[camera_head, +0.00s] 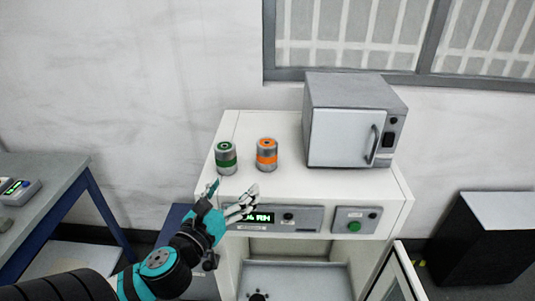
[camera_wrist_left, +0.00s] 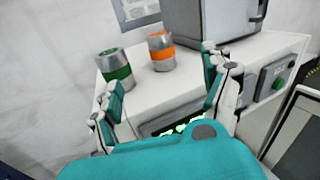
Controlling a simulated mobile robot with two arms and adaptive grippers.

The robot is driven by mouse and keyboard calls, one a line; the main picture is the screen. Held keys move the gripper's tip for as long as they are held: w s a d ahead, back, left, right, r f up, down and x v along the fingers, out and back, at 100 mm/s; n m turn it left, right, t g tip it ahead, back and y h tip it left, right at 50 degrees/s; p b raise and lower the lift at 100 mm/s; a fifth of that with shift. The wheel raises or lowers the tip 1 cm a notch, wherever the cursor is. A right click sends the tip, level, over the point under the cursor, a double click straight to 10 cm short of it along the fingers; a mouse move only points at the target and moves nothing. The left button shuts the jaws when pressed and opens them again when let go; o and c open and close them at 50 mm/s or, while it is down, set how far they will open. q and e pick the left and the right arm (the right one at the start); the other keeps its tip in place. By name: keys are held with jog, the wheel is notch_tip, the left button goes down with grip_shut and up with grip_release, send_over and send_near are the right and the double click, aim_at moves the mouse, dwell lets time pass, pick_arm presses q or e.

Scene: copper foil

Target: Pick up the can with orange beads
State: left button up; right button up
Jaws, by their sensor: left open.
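The can with the orange band (camera_head: 266,155) stands upright on top of the white cabinet, left of the grey oven. It also shows in the left wrist view (camera_wrist_left: 161,52), beyond my fingers and between them. A similar can with a green band (camera_head: 226,158) stands to its left, a small gap apart, and shows in the left wrist view too (camera_wrist_left: 115,68). My left gripper (camera_head: 229,198) is open and empty at the cabinet's front edge, in front of both cans and touching neither. It also shows in the left wrist view (camera_wrist_left: 168,96). My right gripper is out of view.
The grey oven (camera_head: 341,137) stands right of the cans on the white cabinet (camera_head: 300,184). The cabinet front has a display, buttons and an open door (camera_head: 398,280). A table (camera_head: 45,190) is at the left and a black box (camera_head: 490,240) at the right.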

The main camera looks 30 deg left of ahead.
pick_arm(q)
jog(key=m, duration=0.1)
send_near(262, 150)
jog(key=w, duration=0.5)
jog(key=shift+w+a+r, duration=0.15)
jog(key=shift+w, duration=0.15)
jog(key=shift+w+a, duration=0.1)
jog(key=shift+w, duration=0.45)
jog(key=w+p, duration=0.1)
jog(key=w, duration=0.1)
jog(key=w+a+p, duration=0.1)
jog(key=w, duration=0.1)
jog(key=shift+a, duration=0.2)
jog(key=shift+w+f, duration=0.3)
jog(key=shift+w, duration=0.25)
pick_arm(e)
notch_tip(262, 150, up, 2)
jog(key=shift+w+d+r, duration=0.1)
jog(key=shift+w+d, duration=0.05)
